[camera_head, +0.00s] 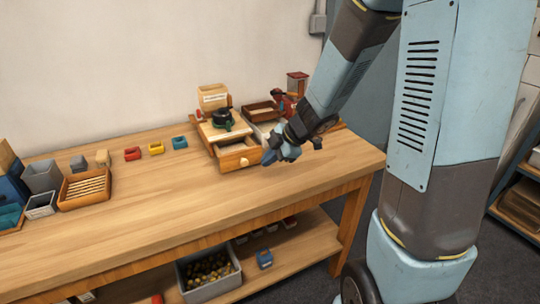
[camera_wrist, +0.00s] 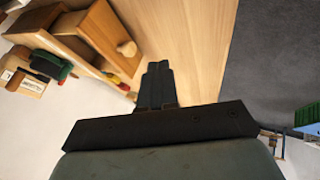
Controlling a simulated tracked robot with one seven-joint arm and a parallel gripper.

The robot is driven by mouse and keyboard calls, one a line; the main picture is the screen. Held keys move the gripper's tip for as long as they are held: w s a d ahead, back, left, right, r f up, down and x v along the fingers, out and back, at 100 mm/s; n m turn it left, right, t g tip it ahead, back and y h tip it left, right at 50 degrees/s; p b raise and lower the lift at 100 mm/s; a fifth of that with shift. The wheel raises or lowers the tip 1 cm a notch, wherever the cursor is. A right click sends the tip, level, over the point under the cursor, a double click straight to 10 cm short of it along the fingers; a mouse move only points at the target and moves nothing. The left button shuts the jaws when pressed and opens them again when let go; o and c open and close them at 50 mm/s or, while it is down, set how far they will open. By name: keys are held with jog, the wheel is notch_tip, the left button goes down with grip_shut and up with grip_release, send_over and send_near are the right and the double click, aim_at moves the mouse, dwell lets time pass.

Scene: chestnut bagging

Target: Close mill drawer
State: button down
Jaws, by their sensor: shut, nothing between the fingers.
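The wooden mill (camera_head: 222,128) with a dark green and black top stands toward the back of the bench. Its drawer (camera_head: 238,158) is pulled out, with part of the inside showing and a pale round knob on its front. In the wrist view the drawer front (camera_wrist: 98,30) and its knob (camera_wrist: 127,48) are at the upper left. My gripper (camera_head: 268,160) is just right of the drawer front in the head view. Its fingers (camera_wrist: 157,68) are together and empty, beside the knob with a gap in the wrist view.
A wooden tray (camera_head: 261,112) and a red device (camera_head: 284,103) stand behind my gripper. Small red, yellow and blue bins (camera_head: 156,148) sit left of the mill. A slatted wooden box (camera_head: 84,189) is farther left. The bench front (camera_head: 200,215) is clear.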

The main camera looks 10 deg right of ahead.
aim_at(236, 152)
jog(key=x, duration=0.6)
jog(key=shift+s+a+f, duration=0.1)
jog(key=shift+a+f, duration=0.05)
jog(key=w, duration=0.1)
jog(key=w+a, duration=0.1)
jog(key=w, duration=0.1)
jog(key=shift+w+a, duration=0.1)
jog(key=shift+w, duration=0.3)
jog(key=shift+w, duration=0.1)
